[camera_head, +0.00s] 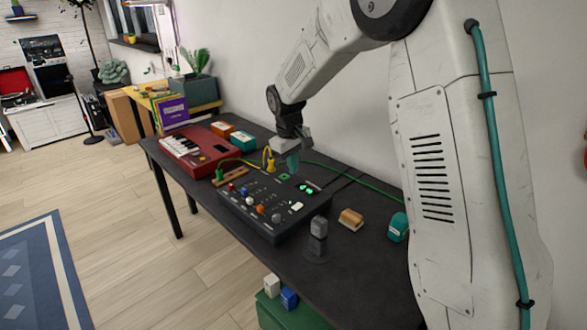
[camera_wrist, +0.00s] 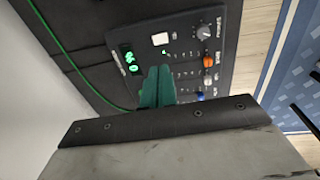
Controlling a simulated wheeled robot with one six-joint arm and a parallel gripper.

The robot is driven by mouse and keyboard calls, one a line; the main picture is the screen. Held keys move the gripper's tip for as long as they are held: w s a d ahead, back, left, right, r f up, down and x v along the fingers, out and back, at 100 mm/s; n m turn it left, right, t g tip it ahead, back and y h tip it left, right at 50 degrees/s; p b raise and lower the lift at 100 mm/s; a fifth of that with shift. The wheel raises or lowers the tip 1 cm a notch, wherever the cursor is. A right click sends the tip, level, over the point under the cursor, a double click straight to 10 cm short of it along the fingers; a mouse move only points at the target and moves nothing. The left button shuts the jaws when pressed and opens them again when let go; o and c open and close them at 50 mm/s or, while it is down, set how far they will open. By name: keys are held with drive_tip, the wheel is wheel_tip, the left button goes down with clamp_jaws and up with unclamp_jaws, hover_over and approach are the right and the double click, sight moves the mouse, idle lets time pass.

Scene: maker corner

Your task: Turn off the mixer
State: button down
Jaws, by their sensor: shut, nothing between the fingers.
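The mixer (camera_head: 268,229) is a dark box on the black table, with coloured knobs on its top and green lit displays (camera_head: 307,188) near its back edge. In the wrist view the mixer (camera_wrist: 222,30) shows a lit green display (camera_wrist: 129,62), a white square button (camera_wrist: 160,38), and grey, orange and blue knobs. My gripper (camera_head: 293,162) is shut and empty, above the back part of the mixer. Its teal fingertips (camera_wrist: 158,84) cover part of the panel in the wrist view. I cannot tell whether they touch it.
A red keyboard (camera_head: 196,150) stands left of the mixer. The wall is close behind the table.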

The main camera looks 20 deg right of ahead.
sight(300, 205)
drive_tip(key=f, duration=0.4)
drive_tip(key=d+f, duration=0.1)
drive_tip(key=f, duration=0.4)
drive_tip(key=w+d+f, duration=0.1)
drive_tip(key=f, duration=0.3)
drive_tip(key=shift+d+f, duration=0.2)
drive_tip(key=shift+f, duration=0.1)
drive_tip(key=shift+d+f, duration=0.1)
drive_tip(key=shift+f, duration=0.3)
drive_tip(key=shift+s, duration=0.1)
